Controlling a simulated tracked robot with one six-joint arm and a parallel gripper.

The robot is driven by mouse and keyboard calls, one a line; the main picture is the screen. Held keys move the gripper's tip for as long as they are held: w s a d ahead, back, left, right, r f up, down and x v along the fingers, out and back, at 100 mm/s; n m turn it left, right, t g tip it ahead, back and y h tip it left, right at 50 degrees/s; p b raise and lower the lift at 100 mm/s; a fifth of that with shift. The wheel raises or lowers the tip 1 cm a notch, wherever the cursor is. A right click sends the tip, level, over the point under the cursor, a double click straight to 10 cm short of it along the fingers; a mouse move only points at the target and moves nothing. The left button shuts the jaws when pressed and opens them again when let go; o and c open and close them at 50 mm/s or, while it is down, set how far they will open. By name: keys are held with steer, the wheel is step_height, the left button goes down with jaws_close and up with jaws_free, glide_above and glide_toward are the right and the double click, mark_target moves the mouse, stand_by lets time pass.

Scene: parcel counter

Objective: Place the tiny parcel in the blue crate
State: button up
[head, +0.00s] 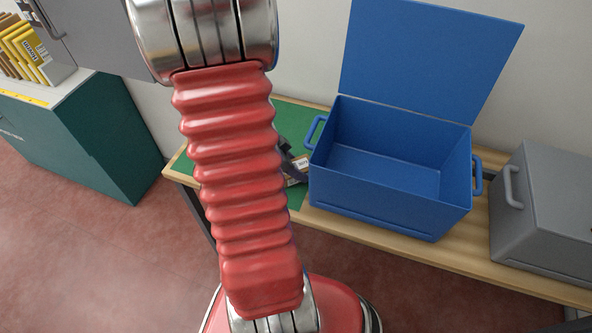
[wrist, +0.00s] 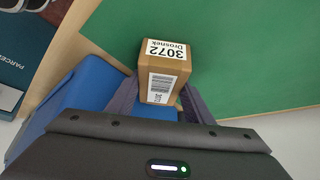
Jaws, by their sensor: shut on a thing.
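The tiny parcel (wrist: 163,72) is a small brown cardboard box with white labels, one reading 3072 Drosnek. My gripper (wrist: 160,100) is shut on it, with a dark finger on each side. In the head view the parcel (head: 300,165) shows only partly beside my gripper (head: 287,155), just left of the blue crate; my arm hides much there. The blue crate (head: 390,205) stands on the wooden counter with its lid open and its visible inside empty. Part of the crate (wrist: 88,92) also shows in the wrist view. Whether the parcel touches the mat I cannot tell.
A green mat (head: 297,118) covers the counter's left part. A grey box (head: 548,215) with a handle stands right of the crate. The crate's raised lid (head: 430,60) rises at the back. A teal cabinet (head: 110,135) stands at the left.

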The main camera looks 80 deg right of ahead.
steer(key=shift+w+r, duration=0.25)
steer(key=shift+r, duration=0.2)
step_height(320, 180, up, 6)
steer(key=shift+f, duration=0.1)
steer(key=shift+w+r, duration=0.2)
steer(key=w, duration=0.6)
steer(key=w+d, duration=0.1)
steer(key=w, duration=0.5)
steer(key=w+d, duration=0.1)
steer(key=w, duration=0.6)
steer(key=shift+w+a, duration=0.1)
